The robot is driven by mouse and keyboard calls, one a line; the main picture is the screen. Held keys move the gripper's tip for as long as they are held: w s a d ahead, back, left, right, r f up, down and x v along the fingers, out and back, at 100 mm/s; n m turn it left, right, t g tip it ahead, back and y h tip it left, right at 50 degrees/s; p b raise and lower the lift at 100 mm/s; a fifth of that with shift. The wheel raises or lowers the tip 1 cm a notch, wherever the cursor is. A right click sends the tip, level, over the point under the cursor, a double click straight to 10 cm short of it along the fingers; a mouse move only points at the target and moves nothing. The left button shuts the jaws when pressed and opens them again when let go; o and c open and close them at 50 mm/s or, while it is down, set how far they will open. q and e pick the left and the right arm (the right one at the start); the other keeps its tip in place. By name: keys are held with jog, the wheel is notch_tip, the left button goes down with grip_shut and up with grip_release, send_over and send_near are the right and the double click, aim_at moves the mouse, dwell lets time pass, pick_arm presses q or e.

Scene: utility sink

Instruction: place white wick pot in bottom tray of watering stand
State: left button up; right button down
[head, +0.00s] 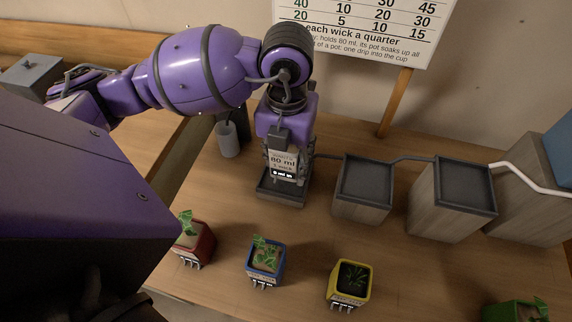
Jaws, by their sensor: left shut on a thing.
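The white wick pot (284,170) carries a label reading 80 ml. My left gripper (286,158) points down from above and is shut on it; the gripper hides most of the pot. The pot is upright, over or in the bottom tray (282,201), a low dark square tray at the left end of the stepped watering stand. Whether its base touches the tray floor I cannot tell. My right gripper is not in view.
Higher trays on wooden blocks, a middle one (364,182) and a taller one (465,187), stand to the right, linked by tubes. Red (195,245), blue (265,262), yellow (349,285) and green (516,311) plant pots line the front. A grey cup (228,139) stands behind left.

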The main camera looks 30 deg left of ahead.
aim_at(286, 168)
pick_arm(q)
jog(key=shift+w+a+f, duration=0.15)
jog(key=shift+a+f, duration=0.1)
jog(key=shift+f, duration=0.05)
jog(key=shift+a+f, duration=0.1)
jog(key=shift+f, duration=1.55)
jog(key=shift+f, duration=0.15)
jog(key=o, duration=1.3)
notch_tip(286, 168, up, 12)
jog(key=shift+r, duration=0.15)
